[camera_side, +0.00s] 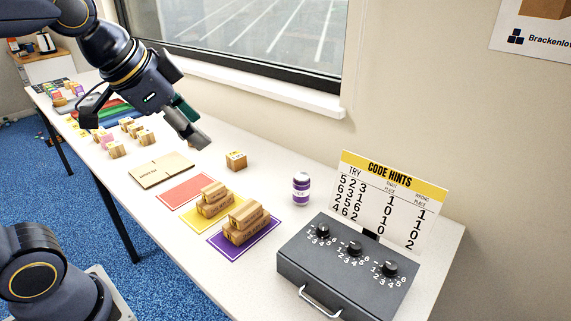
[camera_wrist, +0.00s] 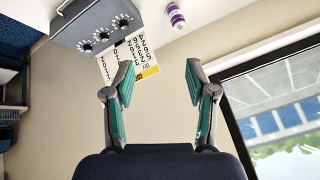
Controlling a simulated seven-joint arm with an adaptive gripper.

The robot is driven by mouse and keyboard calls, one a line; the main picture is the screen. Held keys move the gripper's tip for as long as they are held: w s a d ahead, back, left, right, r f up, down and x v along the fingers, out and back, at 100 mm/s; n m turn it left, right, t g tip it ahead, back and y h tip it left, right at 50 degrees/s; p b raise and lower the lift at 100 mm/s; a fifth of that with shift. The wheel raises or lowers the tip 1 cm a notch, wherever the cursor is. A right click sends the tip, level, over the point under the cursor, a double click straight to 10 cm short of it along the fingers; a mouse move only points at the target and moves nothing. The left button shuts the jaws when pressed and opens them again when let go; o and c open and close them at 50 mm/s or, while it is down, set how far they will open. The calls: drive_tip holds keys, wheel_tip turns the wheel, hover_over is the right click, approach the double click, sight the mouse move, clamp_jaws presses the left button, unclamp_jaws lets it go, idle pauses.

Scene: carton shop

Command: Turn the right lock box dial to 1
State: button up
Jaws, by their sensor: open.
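The dark grey lock box (camera_side: 340,279) sits at the near right end of the white table, with three black dials on its top. The right dial (camera_side: 389,269) is the one nearest the box's right edge; its pointer is too small to read. The box also shows at the top left of the wrist view (camera_wrist: 84,22), with its dials in a row. My gripper (camera_side: 193,138) is open and empty, up and to the left of the box, well away from it. In the wrist view its two green-padded fingers (camera_wrist: 158,85) are spread apart.
A code hints card (camera_side: 391,200) stands behind the box. A purple-labelled bottle (camera_side: 301,188) stands left of the card. Stacked cartons (camera_side: 246,221) rest on coloured mats, and a small carton (camera_side: 236,160) stands farther back. The window ledge (camera_side: 270,90) runs along the wall.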

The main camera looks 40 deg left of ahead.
drive_tip(key=w+d+r+m, duration=0.1)
drive_tip(key=w+d+m, duration=0.3)
drive_tip(key=w+d, duration=0.3)
drive_tip(key=m+g+h, duration=0.4)
hover_over(391, 265)
drive_tip(key=s+a, duration=0.2)
drive_tip(key=a, duration=0.5)
wheel_tip(391, 265, down, 12)
drive_tip(key=shift+g, duration=0.5)
drive_tip(key=x, duration=1.3)
drive_tip(key=s+x, duration=0.1)
drive_tip(key=x, duration=0.5)
drive_tip(key=shift+d+f, duration=0.25)
drive_tip(key=shift+f, duration=0.05)
clamp_jaws()
